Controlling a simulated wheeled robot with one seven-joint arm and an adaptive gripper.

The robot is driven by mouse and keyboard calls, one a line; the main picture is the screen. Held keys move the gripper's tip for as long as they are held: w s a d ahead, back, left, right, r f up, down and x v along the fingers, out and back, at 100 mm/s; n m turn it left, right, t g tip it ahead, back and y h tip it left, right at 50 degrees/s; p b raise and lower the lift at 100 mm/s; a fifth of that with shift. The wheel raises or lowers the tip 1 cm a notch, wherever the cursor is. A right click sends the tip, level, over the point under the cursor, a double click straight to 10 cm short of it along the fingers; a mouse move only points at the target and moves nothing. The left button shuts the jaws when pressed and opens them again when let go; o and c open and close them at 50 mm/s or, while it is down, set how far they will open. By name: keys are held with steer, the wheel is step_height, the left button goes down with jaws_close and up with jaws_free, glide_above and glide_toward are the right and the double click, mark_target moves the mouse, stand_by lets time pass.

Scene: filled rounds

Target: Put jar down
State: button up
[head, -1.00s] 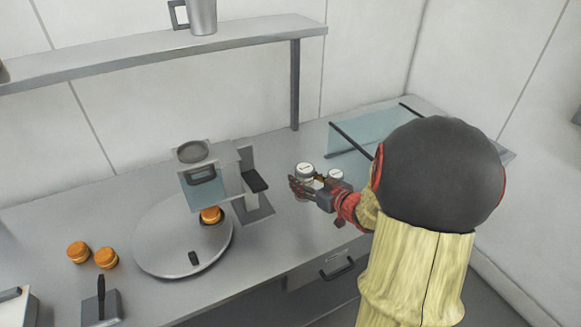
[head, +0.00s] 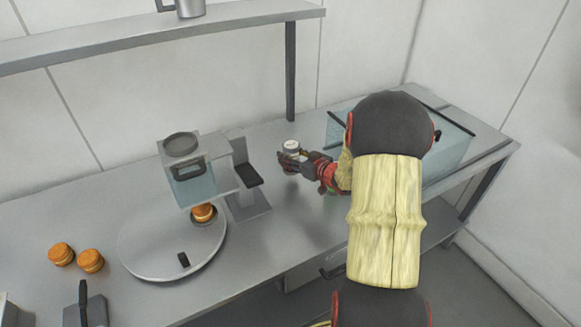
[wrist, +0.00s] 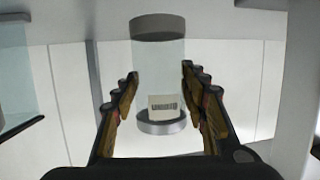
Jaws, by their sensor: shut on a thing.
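The jar (head: 291,147) has a pale top and shows at the tips of my gripper (head: 292,158) in the head view. In the wrist view the jar (wrist: 158,75) is a clear cylinder with a dark grey band at one end, a metallic ring at the other and a small barcode label. My gripper (wrist: 160,108) is shut on it, with fingers on both sides. The jar looks upright over the counter (head: 265,280). I cannot tell whether its base touches the counter.
Left of the jar stands a machine with a clear hopper (head: 195,187) and a round turntable (head: 150,255) bearing an orange-filled round (head: 203,212). Two more rounds (head: 61,254) lie at left. A glass-sided box (head: 455,148) is behind my arm. A shelf (head: 120,42) runs above.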

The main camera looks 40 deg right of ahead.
steer(key=shift+w+d+f, duration=0.3)
steer(key=shift+w+f, duration=0.2)
steer(key=shift+f, duration=0.2)
steer(key=shift+w+d+f+b, duration=0.15)
steer(key=shift+f+b, duration=0.85)
steer(key=shift+f, duration=0.6)
steer(key=shift+f, duration=0.1)
steer(key=shift+f, duration=0.1)
steer(key=o, duration=1.2)
steer(key=shift+c, duration=0.2)
steer(key=shift+r, duration=0.25)
steer(key=p+v, duration=0.2)
steer(key=v, duration=0.5)
steer(key=shift+s, duration=0.3)
